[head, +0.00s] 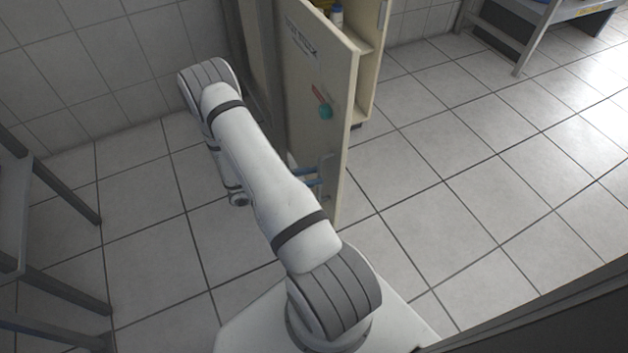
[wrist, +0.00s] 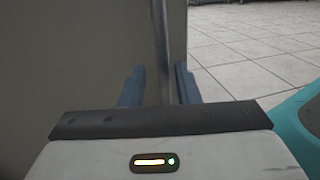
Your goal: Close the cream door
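The cream door (head: 318,75) of a cabinet stands open, its face toward my arm. It fills the left half of the wrist view (wrist: 70,50). A grey vertical bar handle (head: 327,168) is on the door near its lower free edge. My gripper's blue fingers (head: 312,177) are at this handle, partly hidden behind my arm in the head view. In the wrist view, my gripper (wrist: 160,88) is open, with one finger on each side of the handle bar (wrist: 163,45). A gap shows between the left finger and the bar; contact on the right is unclear.
A teal item on a red strap (head: 324,108) hangs on the door. Cabinet shelves (head: 362,45) show behind it. A metal rack (head: 50,240) stands at left, and a table (head: 540,25) at upper right. The tiled floor (head: 470,170) right of the door is clear.

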